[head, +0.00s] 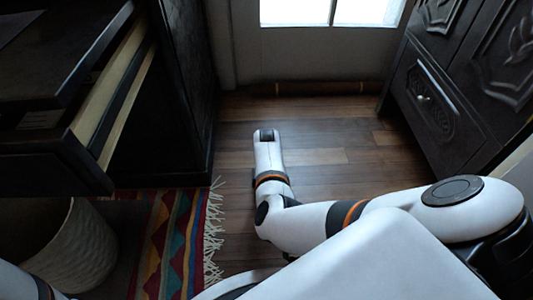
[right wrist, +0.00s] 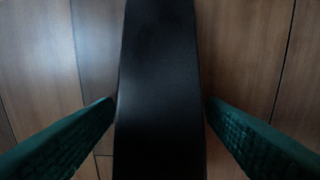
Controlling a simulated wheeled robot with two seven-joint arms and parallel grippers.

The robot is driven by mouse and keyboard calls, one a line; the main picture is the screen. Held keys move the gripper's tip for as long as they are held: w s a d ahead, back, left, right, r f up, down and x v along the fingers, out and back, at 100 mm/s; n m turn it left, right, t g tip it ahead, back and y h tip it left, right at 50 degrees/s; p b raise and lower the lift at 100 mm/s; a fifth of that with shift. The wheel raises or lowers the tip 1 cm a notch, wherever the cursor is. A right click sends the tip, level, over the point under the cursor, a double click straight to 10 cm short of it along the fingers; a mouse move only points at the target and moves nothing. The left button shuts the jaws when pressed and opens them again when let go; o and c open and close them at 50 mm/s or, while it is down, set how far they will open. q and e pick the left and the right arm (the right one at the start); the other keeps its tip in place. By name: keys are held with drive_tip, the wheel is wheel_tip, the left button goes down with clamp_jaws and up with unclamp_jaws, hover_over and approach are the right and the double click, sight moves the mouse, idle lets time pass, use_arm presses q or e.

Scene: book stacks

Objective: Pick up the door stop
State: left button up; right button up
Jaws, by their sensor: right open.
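A smooth black object, which looks like the door stop (right wrist: 159,70), runs from top to bottom through the middle of the right wrist view, over the wood floor. My right gripper (right wrist: 159,103) is open, with one green ribbed finger on each side of it. The fingertips look close to its sides; I cannot tell whether they touch. In the head view my right arm reaches down to the floor in front of the door, and its wrist hides the fingers and the black object. My left gripper is out of view.
A dark cabinet with an open drawer (head: 85,165) stands at left, above a pale basket (head: 75,250) and a striped fringed rug (head: 172,240). A carved dark cabinet (head: 430,105) stands at right. The door (head: 300,55) is at the back. Wood floor (head: 325,157) is clear between.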

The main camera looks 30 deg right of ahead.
drive_tip(key=shift+r, duration=0.1)
drive_tip(key=shift+c, duration=0.5)
clamp_jaws()
drive_tip(key=shift+w+r, duration=0.1)
